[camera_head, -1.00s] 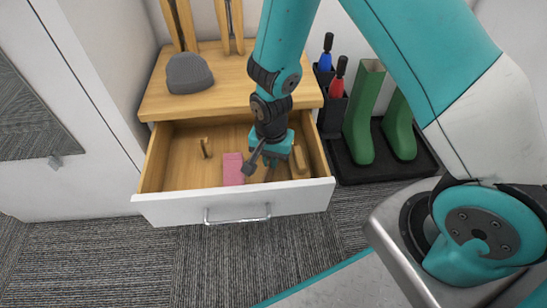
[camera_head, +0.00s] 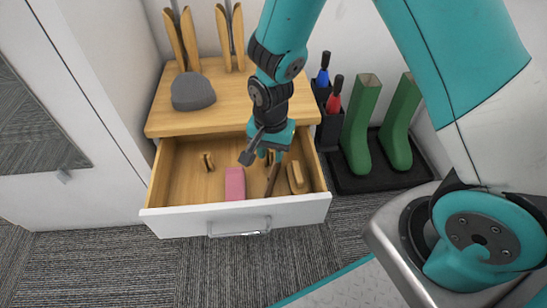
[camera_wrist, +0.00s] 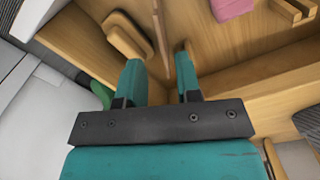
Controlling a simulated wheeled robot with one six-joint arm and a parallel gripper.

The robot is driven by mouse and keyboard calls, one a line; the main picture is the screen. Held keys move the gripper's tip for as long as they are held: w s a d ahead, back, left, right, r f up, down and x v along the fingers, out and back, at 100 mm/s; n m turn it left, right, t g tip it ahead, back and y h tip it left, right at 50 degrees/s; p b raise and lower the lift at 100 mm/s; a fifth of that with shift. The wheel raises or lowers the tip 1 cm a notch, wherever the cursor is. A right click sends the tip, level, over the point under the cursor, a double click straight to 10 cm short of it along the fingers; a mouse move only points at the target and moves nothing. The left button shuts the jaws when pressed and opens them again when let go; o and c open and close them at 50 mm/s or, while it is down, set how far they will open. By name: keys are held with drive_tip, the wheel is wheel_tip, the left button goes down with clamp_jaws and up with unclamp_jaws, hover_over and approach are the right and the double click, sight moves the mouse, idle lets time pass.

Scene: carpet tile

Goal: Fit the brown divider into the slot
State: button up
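The brown divider (camera_head: 272,179) is a thin upright plate inside the open drawer (camera_head: 210,219), between the pink block and a rounded wooden piece. In the wrist view the divider (camera_wrist: 160,32) runs edge-on into the gap between my fingers. My gripper (camera_head: 266,155) is over the back of the drawer. In the wrist view my gripper (camera_wrist: 159,72) has its fingers apart, with visible room around the divider.
In the drawer are a pink block (camera_head: 235,183), a rounded wooden piece (camera_head: 296,178) and a wooden rail pair (camera_head: 207,162) at the left. A grey cap-shaped thing (camera_head: 193,91) sits on the cabinet top. Green boots (camera_head: 357,128) stand to the right.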

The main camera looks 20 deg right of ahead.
wheel_tip(320, 180, up, 3)
drive_tip(key=shift+f+p, duration=0.15)
drive_tip(key=shift+p, duration=0.2)
drive_tip(key=s+a+r+n+y, duration=0.1)
drive_tip(key=s+r+n+y, duration=0.1)
drive_tip(key=s+r+n, duration=0.5)
drive_tip(key=s+a+r+n+y, duration=0.2)
drive_tip(key=s+r+n, duration=0.6)
drive_tip(key=r, duration=0.8)
drive_tip(key=shift+s+a+r, duration=0.15)
drive_tip(key=shift+s+a, duration=0.15)
drive_tip(key=shift+s, duration=0.95)
wheel_tip(320, 180, up, 34)
drive_tip(key=p, duration=3.4)
drive_tip(key=shift+r, duration=0.15)
